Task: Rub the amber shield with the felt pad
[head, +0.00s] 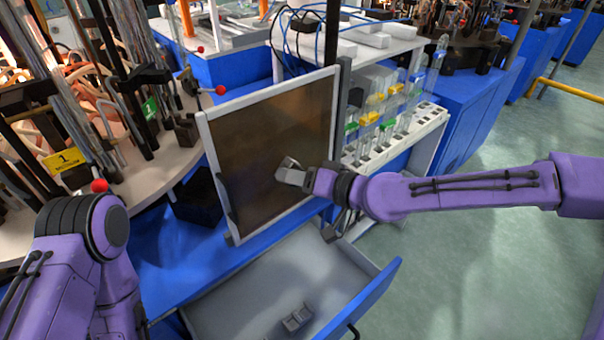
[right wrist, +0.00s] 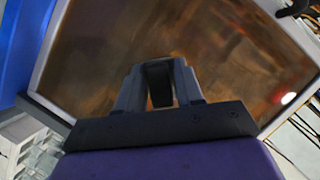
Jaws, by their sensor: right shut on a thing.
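The amber shield (head: 265,130) is a brown, see-through pane in a white frame, standing upright over the blue base. It fills most of the right wrist view (right wrist: 225,50). My right gripper (head: 290,173) is in front of the lower right part of the pane. In the right wrist view its fingers (right wrist: 158,88) are shut on a dark pad (right wrist: 158,72), which I take for the felt pad. The pad is at or very close to the pane; I cannot tell if it touches. My left arm shows at the lower left, but its gripper is not in view.
An open grey drawer (head: 255,290) with a blue front sits below the shield and holds a small grey object (head: 297,318). A white rack (head: 400,135) with glass tubes and coloured pieces stands to the right. Machinery with red-knobbed levers (head: 220,90) is at the left.

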